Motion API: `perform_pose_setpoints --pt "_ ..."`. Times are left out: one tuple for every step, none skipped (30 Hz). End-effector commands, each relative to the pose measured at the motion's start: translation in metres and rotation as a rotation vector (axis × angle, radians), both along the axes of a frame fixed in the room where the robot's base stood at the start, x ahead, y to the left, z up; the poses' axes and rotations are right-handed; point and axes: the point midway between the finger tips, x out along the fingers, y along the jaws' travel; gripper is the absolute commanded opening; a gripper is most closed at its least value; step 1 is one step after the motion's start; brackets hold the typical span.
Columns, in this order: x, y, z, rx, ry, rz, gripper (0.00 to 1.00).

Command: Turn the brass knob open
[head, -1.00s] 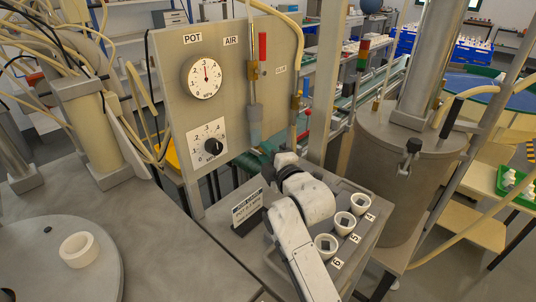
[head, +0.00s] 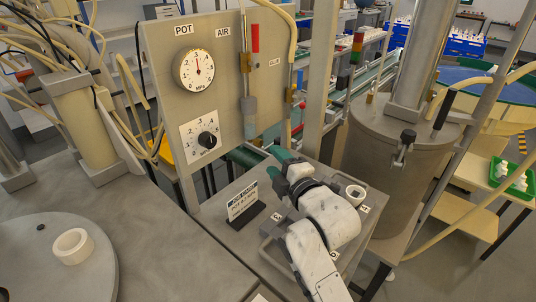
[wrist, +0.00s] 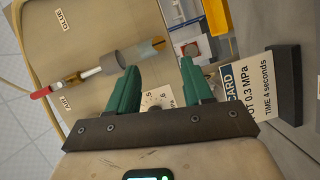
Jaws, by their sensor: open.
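My gripper (head: 277,164) is open and empty, with teal fingers, in front of the grey upright panel (head: 165,100). In the wrist view (wrist: 162,70) both fingers stand apart, pointing at the panel with nothing between them. A small brass fitting (head: 245,62) sits under the AIR label beside a red handle (head: 255,38). Another brass fitting (head: 291,95) is on the hose at the panel's right edge. I cannot tell which is the knob. A black dial knob (head: 207,140) with numbers is on the panel. A gauge marked POT (head: 198,69) is above it.
A card sign (head: 243,203) stands on the bench close to my gripper; it also shows in the wrist view (wrist: 252,88). A metal pot (head: 395,160) stands further right. A white ring (head: 72,246) lies on the left table.

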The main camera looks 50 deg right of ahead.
Motion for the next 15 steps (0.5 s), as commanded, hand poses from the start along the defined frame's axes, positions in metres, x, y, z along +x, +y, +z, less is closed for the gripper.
perform_pose_setpoints --pt "-0.007 0.003 -0.001 0.0 0.001 0.001 0.51" --pt "-0.011 0.005 -0.001 0.001 0.002 0.001 0.51" --pt "-0.015 0.006 0.0 -0.001 0.001 0.001 0.51" --pt "-0.017 0.007 0.001 -0.001 0.001 0.001 0.51" --pt "-0.019 0.008 0.001 -0.001 0.001 0.001 0.51" --pt "-0.022 0.008 0.001 -0.001 0.001 0.001 0.51" --pt "-0.023 0.009 0.001 -0.001 0.001 0.001 0.51" --pt "-0.024 0.009 0.001 -0.001 0.0 0.001 0.51" --pt "-0.025 0.009 0.002 -0.001 0.0 0.001 0.51" --pt "-0.025 0.01 0.002 -0.001 0.0 0.001 0.51" --pt "-0.025 0.01 0.002 -0.001 -0.001 0.0 0.51" --pt "-0.025 0.01 0.002 -0.001 -0.001 0.0 0.51" --pt "-0.025 0.01 0.002 -0.001 0.0 0.0 0.51" --pt "-0.025 0.01 0.002 -0.001 -0.001 0.0 0.51" --pt "-0.025 0.01 0.002 -0.001 -0.001 0.0 0.51"
